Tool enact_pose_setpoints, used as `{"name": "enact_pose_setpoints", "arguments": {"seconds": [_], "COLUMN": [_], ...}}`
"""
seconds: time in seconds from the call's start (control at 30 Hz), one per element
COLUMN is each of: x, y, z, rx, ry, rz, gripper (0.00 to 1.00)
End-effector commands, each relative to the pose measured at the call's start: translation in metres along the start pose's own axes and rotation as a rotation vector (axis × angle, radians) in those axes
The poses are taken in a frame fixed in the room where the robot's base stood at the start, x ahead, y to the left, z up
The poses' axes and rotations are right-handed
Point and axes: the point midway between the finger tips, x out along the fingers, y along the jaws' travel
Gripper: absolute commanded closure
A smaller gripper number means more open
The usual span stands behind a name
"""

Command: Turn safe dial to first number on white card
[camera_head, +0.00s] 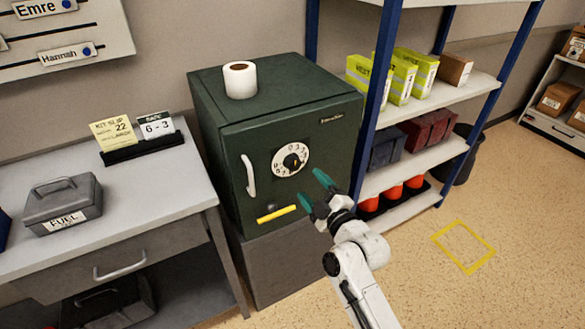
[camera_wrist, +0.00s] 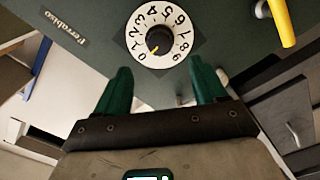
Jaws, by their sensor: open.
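The dark green safe (camera_head: 225,125) stands on a grey base. Its white number dial (camera_head: 278,168) has a black knob (camera_head: 295,161) in the middle. In the wrist view the dial (camera_wrist: 167,60) shows 0 to 9 and the knob (camera_wrist: 160,40) carries a yellow mark, which points at about 0. The white card (camera_head: 157,127) on the desk reads SAFE 6 - 3. My gripper (camera_head: 312,185) is open and empty, below and right of the dial in the head view. In the wrist view my green fingers (camera_wrist: 160,75) are apart, with the dial beyond and between them.
The safe has a white handle (camera_head: 249,176) and a yellow bar (camera_head: 276,214) low on its door. A paper roll (camera_head: 239,84) stands on top. A yellow slip (camera_head: 114,132) stands beside the card. A blue-post shelf (camera_head: 405,155) stands close on the right. Open floor lies further right.

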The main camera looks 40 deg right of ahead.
Motion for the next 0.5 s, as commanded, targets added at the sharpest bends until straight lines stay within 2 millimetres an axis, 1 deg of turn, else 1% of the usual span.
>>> {"name": "enact_pose_setpoints", "arguments": {"seconds": [0.03, 0.1, 0.3, 0.5], "x": [0.010, 0.024, 0.057, 0.077], "y": [0.003, 0.003, 0.003, 0.000], "z": [-0.002, -0.002, -0.002, -0.001], "rx": [0.001, 0.001, 0.001, 0.001], "ry": [0.000, 0.001, 0.000, 0.000], "rz": [0.002, 0.000, 0.000, -0.002], "gripper": [0.30, 0.30, 0.30, 0.30]}}
